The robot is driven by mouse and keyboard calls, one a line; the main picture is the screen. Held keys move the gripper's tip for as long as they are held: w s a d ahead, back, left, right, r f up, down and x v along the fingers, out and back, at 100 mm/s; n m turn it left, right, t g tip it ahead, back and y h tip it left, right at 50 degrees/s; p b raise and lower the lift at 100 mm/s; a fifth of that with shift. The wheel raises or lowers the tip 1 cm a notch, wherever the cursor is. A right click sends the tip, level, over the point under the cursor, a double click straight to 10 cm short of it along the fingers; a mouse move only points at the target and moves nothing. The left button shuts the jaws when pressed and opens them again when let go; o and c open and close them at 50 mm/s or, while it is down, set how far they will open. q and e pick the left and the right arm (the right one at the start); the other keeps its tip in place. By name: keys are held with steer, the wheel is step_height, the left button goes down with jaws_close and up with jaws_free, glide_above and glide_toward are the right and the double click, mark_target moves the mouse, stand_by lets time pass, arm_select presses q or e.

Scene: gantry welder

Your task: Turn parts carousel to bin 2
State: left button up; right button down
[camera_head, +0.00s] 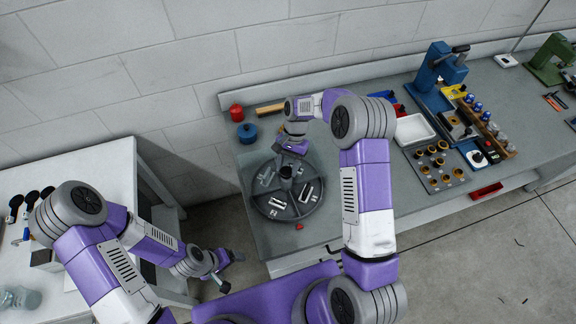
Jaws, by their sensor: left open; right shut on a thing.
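The parts carousel (270,206) is a round dark grey tray with divided compartments on the left part of the grey bench. Pale metal parts lie in several of its bins; I cannot read any bin number. My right gripper (288,165) reaches down over the carousel's middle and is shut on the dark centre knob (286,172). The gripper and arm hide part of the knob and the carousel's far side. My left gripper (231,271) is open and empty, low at the left, in front of the gap between the tables and apart from the carousel.
A red container (236,112), a blue round container (247,133) and a wooden-handled tool (270,109) stand behind the carousel. A white tray (413,130), a blue press (440,68) and several small parts occupy the bench to the right. A white table (85,190) stands at left.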

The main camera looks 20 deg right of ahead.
steer(key=shift+w+a+r+n+g+h+b, duration=0.15)
steer(key=shift+n+h, duration=0.25)
steer(key=shift+n, duration=0.7)
steer(key=shift+w+a+f+n+g+h+b, duration=0.15)
steer(key=shift+n+h, duration=0.25)
steer(key=shift+n, duration=0.7)
steer(key=shift+s+r+n+h, duration=0.1)
steer(key=shift+n+h, duration=0.5)
steer(key=shift+n, duration=1.3)
steer(key=c, duration=0.5)
jaws_free()
steer(key=shift+c, duration=0.2)
steer(key=v, duration=0.7)
steer(key=shift+w+r+b, duration=0.15)
steer(key=shift+w+b, duration=0.05)
steer(key=shift+b, duration=0.15)
steer(key=shift+a+g, duration=0.1)
steer(key=shift+g, duration=0.2)
